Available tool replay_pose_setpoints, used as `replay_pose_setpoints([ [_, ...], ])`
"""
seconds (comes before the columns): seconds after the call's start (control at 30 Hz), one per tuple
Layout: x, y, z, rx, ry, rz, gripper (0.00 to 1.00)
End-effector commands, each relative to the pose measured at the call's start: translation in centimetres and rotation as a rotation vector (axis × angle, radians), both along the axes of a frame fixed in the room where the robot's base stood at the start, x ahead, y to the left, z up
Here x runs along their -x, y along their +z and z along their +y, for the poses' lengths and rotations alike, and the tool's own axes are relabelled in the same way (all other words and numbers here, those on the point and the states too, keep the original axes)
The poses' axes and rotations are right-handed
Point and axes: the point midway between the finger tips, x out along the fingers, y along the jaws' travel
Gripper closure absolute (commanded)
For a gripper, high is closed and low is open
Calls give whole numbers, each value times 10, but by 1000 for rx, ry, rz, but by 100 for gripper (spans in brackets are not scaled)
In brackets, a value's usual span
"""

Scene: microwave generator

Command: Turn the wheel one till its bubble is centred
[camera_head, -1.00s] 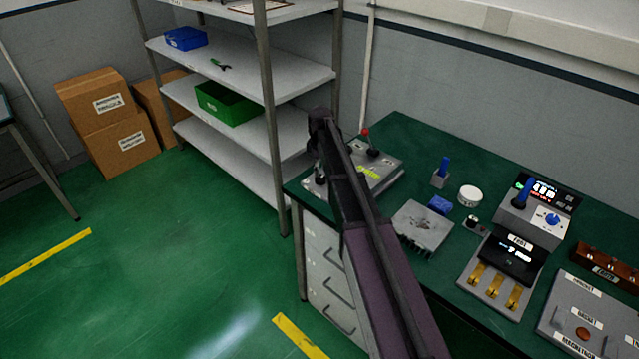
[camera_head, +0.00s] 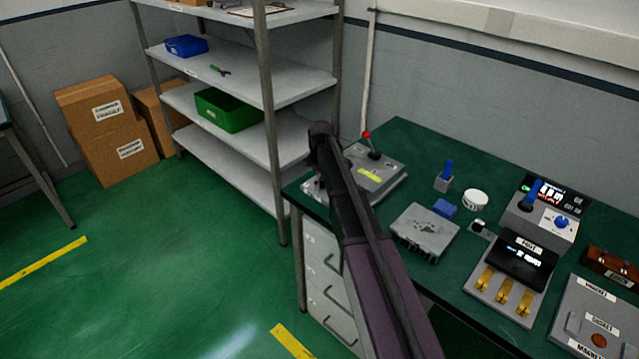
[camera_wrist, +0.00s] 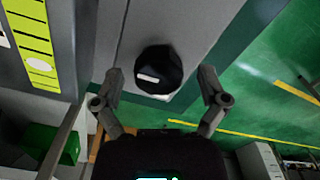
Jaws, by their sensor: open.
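A black faceted knob (camera_wrist: 158,72) with a white mark sits on a grey plate in the wrist view, likely one of the wheels; I cannot read a number on it. My gripper (camera_wrist: 160,77) is open, with one finger on each side of the knob and gaps visible. In the head view the grey device (camera_head: 381,174) with a yellow-green label stands at the bench's left end, partly hidden by my arm.
A red-tipped lever (camera_head: 368,138) rises from the device. A finned grey block (camera_head: 424,232), a blue block (camera_head: 444,208) and a white round tin (camera_head: 475,199) stand to the right on the green bench. A shelf rack (camera_head: 262,70) stands close behind on the left.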

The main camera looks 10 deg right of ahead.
Motion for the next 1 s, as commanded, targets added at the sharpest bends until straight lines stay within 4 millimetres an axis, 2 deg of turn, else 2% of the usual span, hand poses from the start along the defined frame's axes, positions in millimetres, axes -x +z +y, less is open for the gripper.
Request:
replay_pose_setpoints([
  [0.13, 0, 0, 0, 0, 0, 0, 7],
  [0.17, 0, 0, 0, 0, 0, 0, 10],
  [0.4, 0, 0, 0, 0, 0, 0, 81],
  [0.43, 0, 0, 0, 0, 0, 0, 89],
  [0.53, 0, 0, 5, 0, 2, 1, 89],
  [0.77, 1, 0, 1, -2, -16, 2, 89],
  [1.0, 1, 0, 1, -3, -96, 3, 89],
])
